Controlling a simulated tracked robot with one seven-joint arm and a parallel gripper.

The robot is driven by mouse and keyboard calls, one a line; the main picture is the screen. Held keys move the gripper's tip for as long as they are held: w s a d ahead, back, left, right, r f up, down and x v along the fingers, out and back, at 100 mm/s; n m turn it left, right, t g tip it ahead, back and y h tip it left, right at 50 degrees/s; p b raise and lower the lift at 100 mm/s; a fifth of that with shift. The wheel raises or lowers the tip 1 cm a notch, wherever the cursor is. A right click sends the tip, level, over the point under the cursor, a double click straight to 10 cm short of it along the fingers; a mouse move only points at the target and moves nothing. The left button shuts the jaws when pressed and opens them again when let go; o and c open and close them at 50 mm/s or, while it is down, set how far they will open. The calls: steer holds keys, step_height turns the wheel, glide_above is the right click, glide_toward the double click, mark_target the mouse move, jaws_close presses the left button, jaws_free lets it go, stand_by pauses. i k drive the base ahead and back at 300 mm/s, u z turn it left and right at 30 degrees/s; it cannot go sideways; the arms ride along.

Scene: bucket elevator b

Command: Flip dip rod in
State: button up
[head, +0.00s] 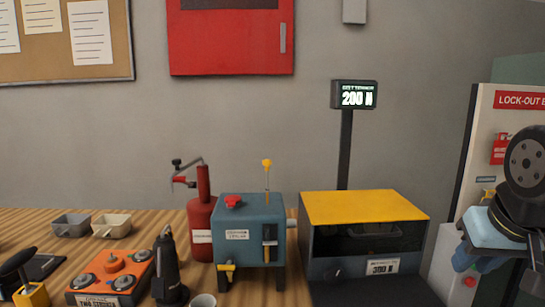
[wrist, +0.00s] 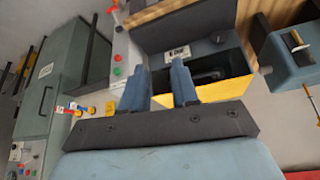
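A dip rod (head: 267,172) with a yellow knob stands upright out of the top of a blue-grey box (head: 236,213) in the head view. The box has a red knob on top, a yellow tap low on its front and a dark sight slot with a yellowish band. What looks like the same box (wrist: 290,60) is cut off at the right edge of the wrist view. My gripper (wrist: 158,85) is open there, with nothing between its two blue-grey fingers. In the head view my arm is at the far right, well apart from the rod.
A yellow-topped tester (head: 365,207) with an open front stands right of the box, below a display (head: 354,95) on a post. A red can (head: 201,220) is close on the left. A lock-out board (head: 510,130) stands near my arm. Orange equipment (head: 112,275) sits front left.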

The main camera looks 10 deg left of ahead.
mark_target(267, 162)
steer(key=u, duration=0.6)
steer(key=i, duration=0.25)
steer(key=u, duration=0.45)
